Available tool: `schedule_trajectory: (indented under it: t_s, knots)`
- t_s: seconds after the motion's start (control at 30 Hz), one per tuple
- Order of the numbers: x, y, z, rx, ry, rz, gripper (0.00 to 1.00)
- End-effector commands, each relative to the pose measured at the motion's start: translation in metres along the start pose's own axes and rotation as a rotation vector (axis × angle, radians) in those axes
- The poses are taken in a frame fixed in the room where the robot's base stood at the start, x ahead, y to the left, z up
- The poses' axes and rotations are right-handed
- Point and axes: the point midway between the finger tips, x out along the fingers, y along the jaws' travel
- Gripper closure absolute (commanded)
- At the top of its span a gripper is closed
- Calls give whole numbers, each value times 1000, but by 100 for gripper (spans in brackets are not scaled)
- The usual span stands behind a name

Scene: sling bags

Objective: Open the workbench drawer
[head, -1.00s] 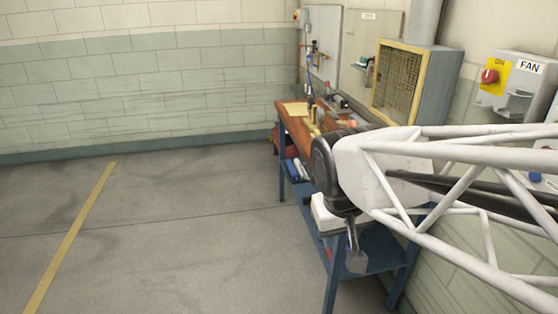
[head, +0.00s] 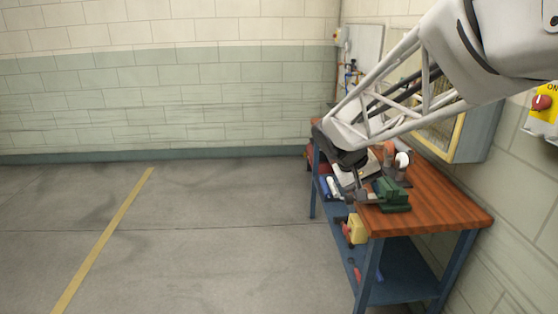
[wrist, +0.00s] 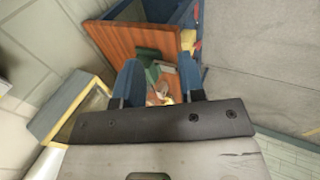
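The workbench (head: 440,197) has a wooden top, blue legs and a lower blue shelf; its top also shows in the wrist view (wrist: 112,42). I cannot make out a drawer front or handle in either current view. My gripper (head: 366,196) hangs over the bench's left edge, beside a green vise (head: 393,196). In the wrist view, my gripper's two blue fingers (wrist: 161,76) stand apart with nothing clearly held between them. The vise (wrist: 147,62) shows beyond and between them. My arm hides part of the bench top.
A yellow item (head: 355,229) sits below the bench top's left side. A blue item (head: 333,187) is farther back. A yellow-framed wall cabinet (head: 478,131) and a red-and-yellow switch (head: 541,103) are at right. The floor (head: 190,240) left is clear.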

Motion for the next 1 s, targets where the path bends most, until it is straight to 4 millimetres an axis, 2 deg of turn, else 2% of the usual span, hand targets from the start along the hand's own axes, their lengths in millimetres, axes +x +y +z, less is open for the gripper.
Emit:
schedule_trajectory:
  t_s: [0.03, 0.53, 1.0]
  knots:
    - [5, 0, -12, -6, -5, 18, 64]
    - [48, 4, -124, -38, -9, 214, 64]
    - [103, -8, -227, -73, 19, 394, 64]
